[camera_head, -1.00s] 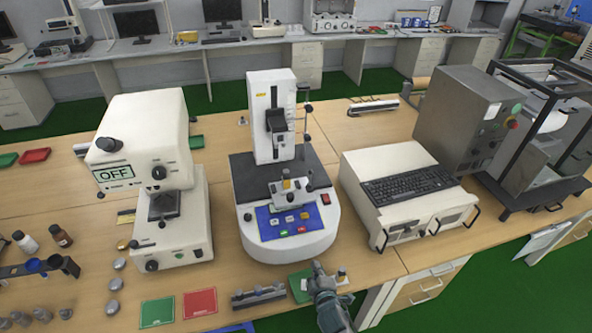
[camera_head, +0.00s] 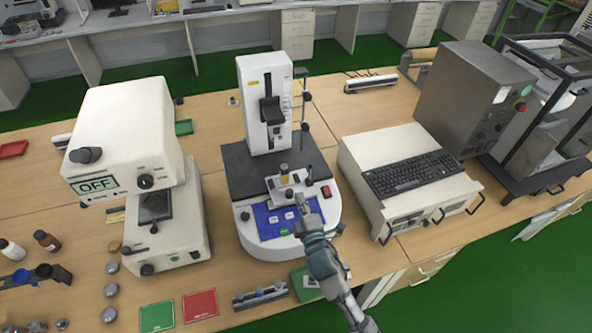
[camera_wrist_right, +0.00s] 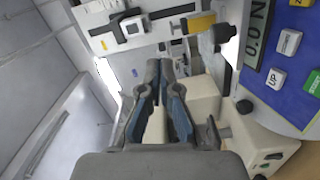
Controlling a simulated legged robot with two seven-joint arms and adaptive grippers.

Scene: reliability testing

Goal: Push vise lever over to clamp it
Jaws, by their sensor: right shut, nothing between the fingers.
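The vise (camera_head: 285,184) is a small light-coloured fixture with a dark knob on top. It sits on the dark base of the white test machine (camera_head: 275,243), in front of its column. I cannot make out the vise lever clearly. My right gripper (camera_head: 302,202) is over the machine's blue control panel, close to the front right of the vise, and partly covers the panel. In the right wrist view its dark fingers (camera_wrist_right: 165,72) are close together and hold nothing. I cannot tell whether they touch the vise. My left gripper is not in view.
The display panel (camera_wrist_right: 265,40) is right of the fingers in the wrist view. A white unit with a black keyboard (camera_head: 410,172) stands to the right. Another white instrument (camera_head: 180,225) stands to the left. Green and red pads (camera_head: 200,304) lie near the front edge.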

